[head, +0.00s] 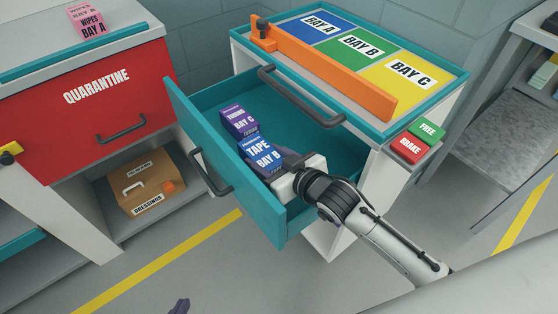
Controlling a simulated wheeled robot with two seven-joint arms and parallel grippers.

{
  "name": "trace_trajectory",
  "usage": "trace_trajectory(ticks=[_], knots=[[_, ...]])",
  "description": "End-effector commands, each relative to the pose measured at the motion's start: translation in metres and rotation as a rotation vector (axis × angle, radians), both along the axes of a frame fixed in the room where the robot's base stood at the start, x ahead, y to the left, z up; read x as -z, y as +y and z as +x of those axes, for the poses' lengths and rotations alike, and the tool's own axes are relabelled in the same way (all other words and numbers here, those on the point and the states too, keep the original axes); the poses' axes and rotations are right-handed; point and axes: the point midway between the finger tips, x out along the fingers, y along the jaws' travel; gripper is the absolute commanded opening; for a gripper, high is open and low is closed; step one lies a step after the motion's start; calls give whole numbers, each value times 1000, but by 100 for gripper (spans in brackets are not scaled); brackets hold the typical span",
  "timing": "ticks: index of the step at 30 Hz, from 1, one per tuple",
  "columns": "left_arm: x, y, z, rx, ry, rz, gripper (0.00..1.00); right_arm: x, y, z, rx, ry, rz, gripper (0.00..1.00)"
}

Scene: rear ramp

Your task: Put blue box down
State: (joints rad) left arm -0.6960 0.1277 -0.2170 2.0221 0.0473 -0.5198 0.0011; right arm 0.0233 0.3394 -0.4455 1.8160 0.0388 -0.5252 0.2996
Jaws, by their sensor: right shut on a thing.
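The blue box (257,146), labelled TAPE BAY B, is inside the open teal drawer (282,232). My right gripper (283,167) reaches into the drawer from the right and is shut on the blue box at its near right side. The box's underside is hidden, so I cannot tell whether it touches the drawer floor. A purple box (239,121) labelled BAY C is just behind it. A small dark purple tip at the bottom edge seems to be my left gripper (179,306); its jaws cannot be made out.
The cart top (437,113) has blue, green and yellow bay panels and an orange bar (330,72). FREE and BRAKE blocks (409,146) are at its right corner. A red QUARANTINE drawer (90,108) is left, above a brown dressings case (139,181). Floor in front is clear.

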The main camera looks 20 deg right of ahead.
Motion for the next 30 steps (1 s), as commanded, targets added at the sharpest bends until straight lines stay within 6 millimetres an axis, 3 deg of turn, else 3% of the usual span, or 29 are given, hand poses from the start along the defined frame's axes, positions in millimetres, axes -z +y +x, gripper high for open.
trace_trajectory(ticks=[6, 14, 17, 29, 30], knots=[[2, 2, -1, 3, -2, 3, 0, 17, -2, 2, -1, -4, 0, 23], [3, 3, 0, 2, -5, 3, 0, 16, -41, 16, -1, -5, -2, 23], [7, 3, 0, 2, -5, 3, 0, 28, -37, 14, -1, -2, 3, 23], [7, 3, 2, 2, -7, 4, 0, 32, -37, 14, -1, -3, 3, 23], [7, 3, 2, 2, -7, 4, 0, 32, -37, 14, -1, -2, 1, 56]])
